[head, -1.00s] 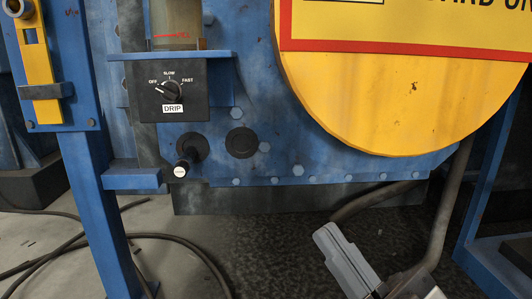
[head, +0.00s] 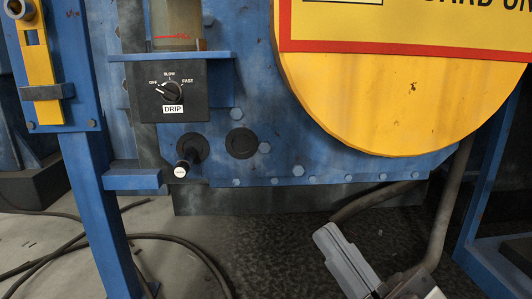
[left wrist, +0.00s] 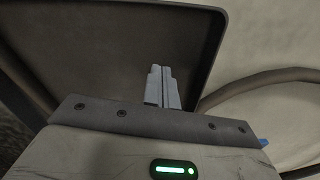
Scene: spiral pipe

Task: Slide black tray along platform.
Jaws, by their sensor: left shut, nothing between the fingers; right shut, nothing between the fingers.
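A dark, shallow piece with a raised rim and a rounded corner (left wrist: 110,45) fills the upper left of the left wrist view; it looks like the black tray. My left gripper (left wrist: 162,72) is shut and empty, its fingertips in front of the dark piece near its lower right; I cannot tell whether they touch it. The left gripper is not in the head view. My right gripper (head: 328,232) is shut and empty at the bottom of the head view, over a dark speckled surface (head: 270,250). I cannot make out the tray or the platform for sure in the head view.
A blue machine panel (head: 310,165) carries a DRIP dial (head: 170,90), a black-handled knob (head: 187,155) and a large yellow guard (head: 400,100). A blue post (head: 95,200) stands at left. Dark hoses (head: 170,237) lie on the floor. A pipe (head: 455,200) runs down at right.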

